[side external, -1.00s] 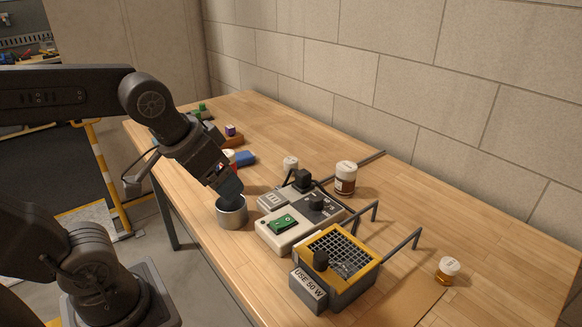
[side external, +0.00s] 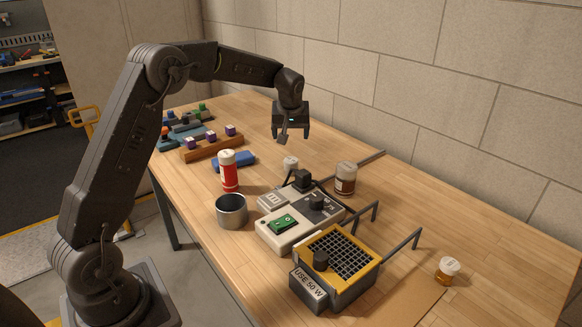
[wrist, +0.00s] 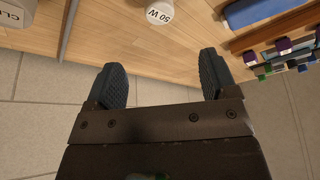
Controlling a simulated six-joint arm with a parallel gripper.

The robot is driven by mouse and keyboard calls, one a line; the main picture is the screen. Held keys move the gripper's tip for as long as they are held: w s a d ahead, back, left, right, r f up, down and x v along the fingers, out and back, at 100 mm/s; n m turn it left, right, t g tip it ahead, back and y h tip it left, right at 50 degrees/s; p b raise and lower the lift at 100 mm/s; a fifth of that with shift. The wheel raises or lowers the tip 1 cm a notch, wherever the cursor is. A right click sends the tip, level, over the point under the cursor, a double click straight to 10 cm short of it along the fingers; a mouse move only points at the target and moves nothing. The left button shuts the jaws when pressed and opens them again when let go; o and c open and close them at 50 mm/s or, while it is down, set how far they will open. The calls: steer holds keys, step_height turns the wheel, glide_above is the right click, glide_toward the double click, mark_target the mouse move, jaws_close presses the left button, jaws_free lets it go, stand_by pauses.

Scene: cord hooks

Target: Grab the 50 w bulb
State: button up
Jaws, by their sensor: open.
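The 50 W bulb (wrist: 159,12) shows its pale round end, marked "50 W", at the top of the wrist view. In the side view, the small white piece (side external: 290,163) behind the grey control box appears to be this bulb, standing on the bench. My gripper (side external: 293,135) is open and empty above the bench, beyond the bulb. In the wrist view its two dark fingers (wrist: 160,65) are spread apart, with the bulb ahead of the gap and not touching either.
A blue block (side external: 234,160), red bottle (side external: 229,172), metal cup (side external: 232,211) and wooden rack (side external: 212,148) stand to the left. A yellow-topped box (side external: 335,273) labelled "USE 50 W" is in front.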

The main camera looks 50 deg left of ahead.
glide_toward(291, 160)
steer(key=x, duration=0.5)
steer(key=shift+x, duration=2.8)
steer(key=shift+c, duration=0.4)
steer(key=c, duration=0.9)
